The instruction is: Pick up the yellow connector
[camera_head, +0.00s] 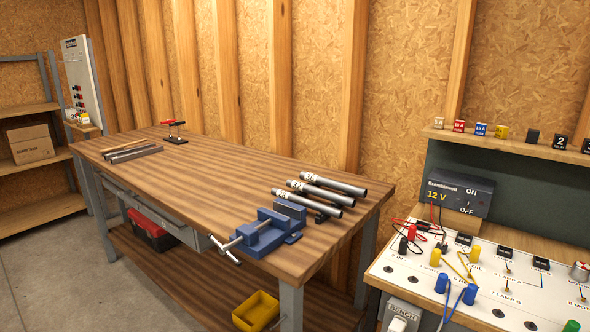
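Yellow connectors stand on the white panel (400,272) at the lower right. I cannot tell which one the task names. Neither of my grippers is in view.
Red, black, yellow and blue leads clutter the panel. A dark 12 V box (458,192) stands behind it, below a shelf (515,146) of small coloured blocks. The wooden workbench (220,185) to the left holds a blue vise (262,232) and metal tubes (333,183).

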